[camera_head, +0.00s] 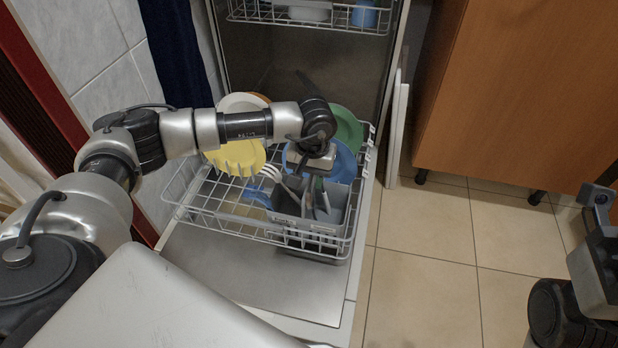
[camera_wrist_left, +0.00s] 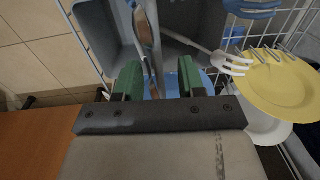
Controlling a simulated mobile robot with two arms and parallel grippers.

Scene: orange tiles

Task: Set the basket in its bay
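The grey cutlery basket (camera_head: 291,221) is at the front right of the pulled-out lower dishwasher rack (camera_head: 190,208). It holds several utensils, and rack wires cross in front of it. I cannot tell whether it is fully seated in a bay. My left gripper (camera_head: 308,183) is directly over the basket, pointing down. In the left wrist view its green fingertips (camera_wrist_left: 160,78) are apart, with a utensil (camera_wrist_left: 147,45) showing beyond the gap. The basket's grey wall (camera_wrist_left: 98,38) also shows there. My right gripper (camera_head: 600,205) is at the right edge, far from the basket; its fingers are unclear.
Yellow plates (camera_head: 237,155), a blue plate (camera_head: 342,163) and a green plate (camera_head: 348,128) stand behind the basket. The upper rack (camera_head: 265,14) is above. An orange-brown cabinet (camera_head: 520,90) is at the right. The tiled floor (camera_head: 430,270) is clear.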

